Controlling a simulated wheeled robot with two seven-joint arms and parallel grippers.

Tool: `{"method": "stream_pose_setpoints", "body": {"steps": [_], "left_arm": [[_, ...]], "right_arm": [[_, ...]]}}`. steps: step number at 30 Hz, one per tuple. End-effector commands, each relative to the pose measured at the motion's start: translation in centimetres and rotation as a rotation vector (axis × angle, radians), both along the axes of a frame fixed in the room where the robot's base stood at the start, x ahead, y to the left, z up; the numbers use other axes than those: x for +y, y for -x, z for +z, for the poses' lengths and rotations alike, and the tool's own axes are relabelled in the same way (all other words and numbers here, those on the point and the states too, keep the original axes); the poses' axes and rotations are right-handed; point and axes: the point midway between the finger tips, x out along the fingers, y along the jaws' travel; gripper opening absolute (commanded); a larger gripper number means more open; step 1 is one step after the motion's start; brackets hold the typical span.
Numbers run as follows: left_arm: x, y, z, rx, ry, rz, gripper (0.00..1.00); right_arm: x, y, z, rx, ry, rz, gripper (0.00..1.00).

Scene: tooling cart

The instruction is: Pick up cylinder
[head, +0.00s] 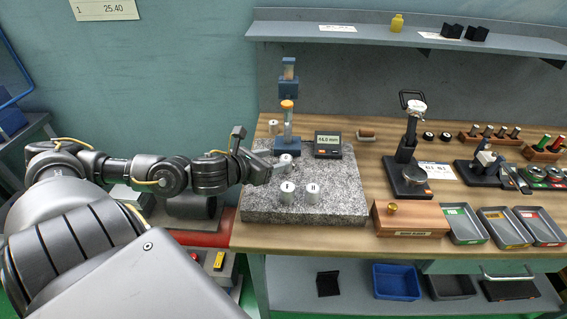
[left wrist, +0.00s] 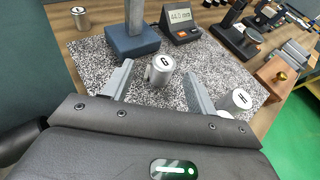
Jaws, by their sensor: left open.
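A silver cylinder (left wrist: 160,70) marked G stands on the speckled granite plate (head: 262,208), seen between my left gripper's two fingers in the left wrist view; it also shows in the head view (head: 286,162), just right of the gripper. My left gripper (head: 256,153) is open and empty at the plate's left side, its fingers apart from the cylinder. Two more silver cylinders stand near the plate's front, a left one (head: 287,193) and a right one (head: 313,192). Another cylinder (head: 273,127) stands behind the plate. My right gripper is out of view.
A blue-based gauge stand (head: 288,146) and a digital display (head: 328,145) reading about 44.0 mm stand behind cylinder G. A wooden box with a brass knob (head: 410,219) and several trays lie to the right. A grey shelf (head: 290,31) runs above the bench.

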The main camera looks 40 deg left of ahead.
Motion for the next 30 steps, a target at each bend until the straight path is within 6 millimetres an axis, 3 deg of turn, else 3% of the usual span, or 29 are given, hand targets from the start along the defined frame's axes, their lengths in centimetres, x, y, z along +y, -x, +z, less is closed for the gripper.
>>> {"method": "stream_pose_setpoints", "body": {"steps": [10, 22, 30], "left_arm": [[-0.1, -0.7, -0.2, 0.0, 0.006, 0.002, 0.58], [-0.7, -4.6, -2.1, 0.003, 0.004, 0.002, 0.58], [-0.7, -4.8, -2.4, 0.004, 0.003, -0.001, 0.58]], "right_arm": [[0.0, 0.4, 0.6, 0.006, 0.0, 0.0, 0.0], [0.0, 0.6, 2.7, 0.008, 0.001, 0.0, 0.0], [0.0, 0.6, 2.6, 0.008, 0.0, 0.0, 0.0]]}}
